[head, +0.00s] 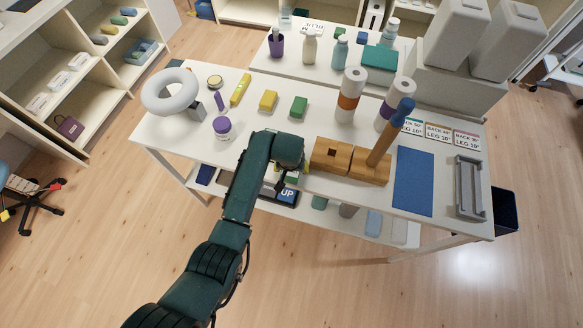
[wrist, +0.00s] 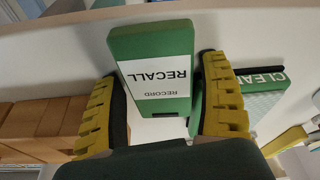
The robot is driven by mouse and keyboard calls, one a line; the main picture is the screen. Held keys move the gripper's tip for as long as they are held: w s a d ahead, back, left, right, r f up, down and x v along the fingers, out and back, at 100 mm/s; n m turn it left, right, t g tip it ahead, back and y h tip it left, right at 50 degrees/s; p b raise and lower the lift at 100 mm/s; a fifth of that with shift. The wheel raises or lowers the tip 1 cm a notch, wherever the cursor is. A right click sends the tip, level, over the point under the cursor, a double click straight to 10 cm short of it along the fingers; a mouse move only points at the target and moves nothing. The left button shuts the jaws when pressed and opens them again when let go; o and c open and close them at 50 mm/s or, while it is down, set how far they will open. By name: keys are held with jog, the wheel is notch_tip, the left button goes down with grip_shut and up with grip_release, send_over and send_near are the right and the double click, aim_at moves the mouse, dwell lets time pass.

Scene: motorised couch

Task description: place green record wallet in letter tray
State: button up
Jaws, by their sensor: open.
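The green record wallet (wrist: 150,43), with a white label reading RECORD and RECALL, shows in the wrist view between and just beyond my fingertips. My gripper (wrist: 162,75) is open, with one yellow ridged finger on each side of the wallet; I cannot tell whether either touches it. In the head view my gripper (head: 282,178) is low at the front edge of the white table, and my arm hides most of that spot. A grey open tray (head: 470,187), which looks like the letter tray, lies at the table's right end.
Wooden blocks (head: 330,155) with a blue-topped post (head: 385,140) stand right of my gripper. A blue mat (head: 413,180) lies between them and the tray. A green item marked CLEAN (wrist: 262,92) is beside the right finger. A lower shelf (head: 335,218) holds several items.

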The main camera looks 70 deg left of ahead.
jog(key=shift+w+a+r, duration=0.1)
jog(key=shift+r, duration=0.05)
jog(key=c, duration=1)
